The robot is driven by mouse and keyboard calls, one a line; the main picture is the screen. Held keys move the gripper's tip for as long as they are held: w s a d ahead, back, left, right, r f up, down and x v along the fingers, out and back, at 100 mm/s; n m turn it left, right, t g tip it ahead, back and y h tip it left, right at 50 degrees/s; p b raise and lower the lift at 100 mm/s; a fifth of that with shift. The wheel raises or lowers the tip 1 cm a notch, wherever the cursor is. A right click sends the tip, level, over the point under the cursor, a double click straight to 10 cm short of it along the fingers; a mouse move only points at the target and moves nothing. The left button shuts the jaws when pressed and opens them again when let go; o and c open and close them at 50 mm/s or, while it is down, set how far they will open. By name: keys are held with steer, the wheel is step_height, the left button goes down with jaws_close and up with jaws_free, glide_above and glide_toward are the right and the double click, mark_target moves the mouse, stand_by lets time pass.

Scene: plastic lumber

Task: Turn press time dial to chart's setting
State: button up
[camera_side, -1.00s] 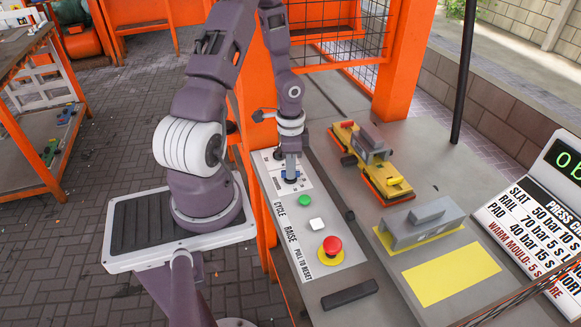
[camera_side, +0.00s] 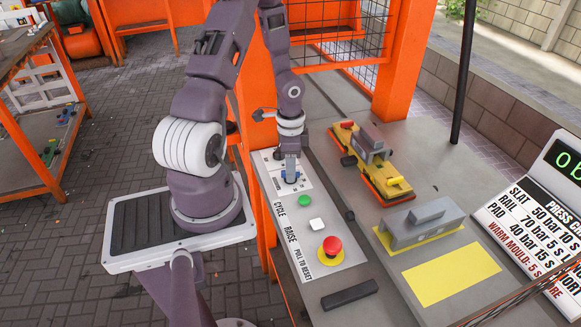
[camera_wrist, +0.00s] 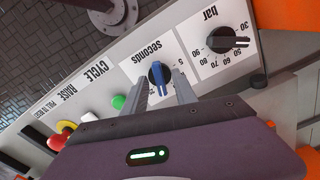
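The press time dial (camera_wrist: 156,73), a black knob with a blue grip bar on the white panel marked "seconds", shows in the wrist view. My gripper (camera_wrist: 162,87) is over it with one finger on each side of the blue bar. The fingers look apart from the bar, with gaps visible. In the side view my gripper (camera_side: 291,179) points down at the dial, mostly hiding it. The chart (camera_side: 530,222) stands at the right, cut off by the frame; it lists SLAT, RAIL and PAD settings and a warm mould line. The dial's exact reading is unclear.
A black bar dial (camera_wrist: 228,40) sits beside the time dial. A green button (camera_side: 305,200), white button (camera_side: 317,224) and red stop button (camera_side: 332,246) line the panel. A yellow-and-orange machine (camera_side: 372,160) and grey block (camera_side: 420,222) stand on the bench, with a green display (camera_side: 567,162) above the chart.

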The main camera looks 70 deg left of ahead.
step_height(320, 180, up, 7)
steer(key=shift+r, duration=0.1)
stand_by(0.5)
steer(key=w+d+r+n+t+y, duration=0.1)
steer(key=d+r+y, duration=0.1)
steer(key=d+r, duration=0.35)
steer(key=d+r+n+y, duration=0.1)
steer(key=d+r, duration=0.2)
steer(key=r, duration=0.6)
steer(key=s+d+r+t+h, duration=0.1)
steer(key=s+d+r+t, duration=0.1)
steer(key=s+d+r, duration=0.2)
steer(key=s+d+r+n+t+h, duration=0.1)
steer(key=s+d+r, duration=0.3)
steer(key=d, duration=0.6)
steer(key=shift+s+d+r+n+t+h, duration=0.25)
steer(key=shift+r+t+h, duration=0.2)
steer(key=shift+t, duration=0.35)
steer(key=shift+a, duration=0.1)
